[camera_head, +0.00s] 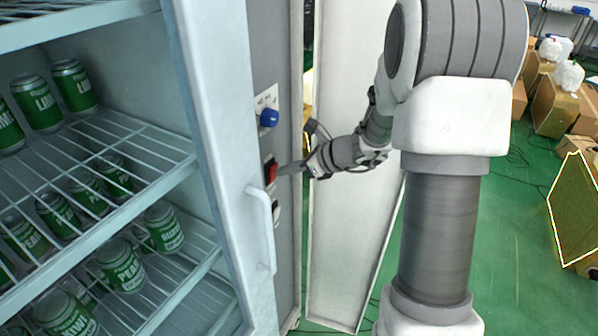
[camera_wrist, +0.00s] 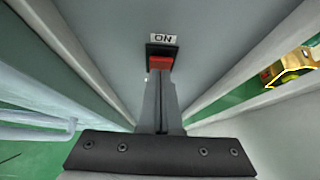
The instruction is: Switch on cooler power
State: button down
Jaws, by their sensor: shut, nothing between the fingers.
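The cooler (camera_head: 213,110) stands at the left in the head view, with a grey side panel behind its door frame. A red power switch (camera_head: 270,172) in a dark housing sits on that panel, below a blue knob (camera_head: 269,117). In the wrist view the red switch (camera_wrist: 160,63) lies straight ahead under an "ON" label (camera_wrist: 163,38). My gripper (camera_head: 283,170) is shut and empty, its fingertips at the switch's lower edge. In the wrist view the closed fingers (camera_wrist: 161,85) overlap the lower part of the switch. I cannot tell whether they touch it.
A white door handle (camera_head: 263,230) stands out left of my gripper. An open white panel door (camera_head: 350,235) is close on the right. Green cans (camera_head: 75,85) fill the cooler shelves. Boxes (camera_head: 555,105) stand on the green floor at the far right.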

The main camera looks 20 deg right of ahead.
jog(key=shift+w+a, duration=0.1)
dwell(0.3)
jog(key=p, duration=0.1)
jog(key=r+p, duration=0.1)
jog(key=p, duration=0.1)
jog(key=shift+w+a+g+h, duration=0.2)
jog(key=shift+a+g+h, duration=0.05)
jog(key=shift+g+h, duration=0.05)
jog(key=shift+f, duration=0.3)
jog(key=shift+r+p, duration=0.7)
jog(key=shift+r, duration=0.15)
